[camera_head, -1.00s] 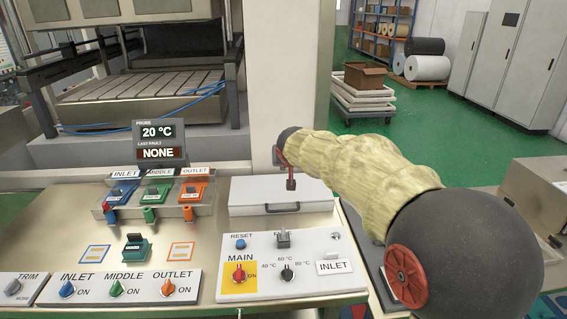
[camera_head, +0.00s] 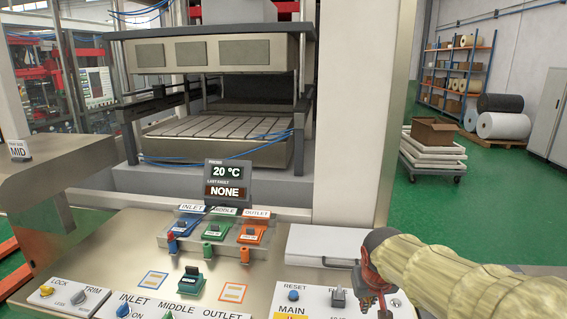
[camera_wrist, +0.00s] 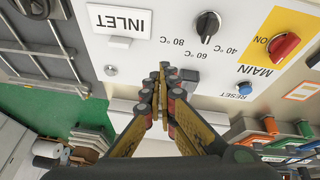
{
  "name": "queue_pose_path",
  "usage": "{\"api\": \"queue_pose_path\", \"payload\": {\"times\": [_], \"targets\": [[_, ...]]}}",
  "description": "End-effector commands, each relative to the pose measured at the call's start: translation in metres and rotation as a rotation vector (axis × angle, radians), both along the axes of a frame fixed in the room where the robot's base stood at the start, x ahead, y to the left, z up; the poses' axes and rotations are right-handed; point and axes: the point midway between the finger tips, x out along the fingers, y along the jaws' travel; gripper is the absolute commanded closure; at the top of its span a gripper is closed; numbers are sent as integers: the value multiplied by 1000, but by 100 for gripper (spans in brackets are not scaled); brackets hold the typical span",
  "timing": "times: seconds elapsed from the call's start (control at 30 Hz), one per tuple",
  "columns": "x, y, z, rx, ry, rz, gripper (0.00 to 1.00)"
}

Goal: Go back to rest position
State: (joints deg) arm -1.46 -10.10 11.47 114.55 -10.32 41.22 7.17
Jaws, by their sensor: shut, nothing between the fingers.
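My gripper (camera_head: 383,308) is at the lower right in the head view, at the end of my arm in its pale yellow sleeve, above the right part of the control panel (camera_head: 318,303). In the wrist view my gripper (camera_wrist: 158,72) is shut and empty, its fingertips together. The panel shows beyond them, with the black temperature knob (camera_wrist: 207,27), the red MAIN knob (camera_wrist: 284,45) and the blue RESET button (camera_wrist: 244,88). My fingers hide part of the panel, and I cannot tell whether they touch it.
Blue, green and orange modules (camera_head: 213,230) stand below a display (camera_head: 228,183) reading 20 °C and NONE. A loose green module (camera_head: 191,283) sits between two outlined squares. A white lidded box (camera_head: 322,245) is behind the panel. Green floor (camera_head: 440,215) is open at right.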

Motion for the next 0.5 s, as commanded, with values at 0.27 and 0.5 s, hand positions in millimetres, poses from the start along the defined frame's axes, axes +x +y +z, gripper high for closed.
{"api": "queue_pose_path", "payload": {"times": [0.27, 0.5], "targets": [[-162, 14, 2, 69, 82, 29, 100], [-230, 21, 9, 114, 4, 17, 100]]}}
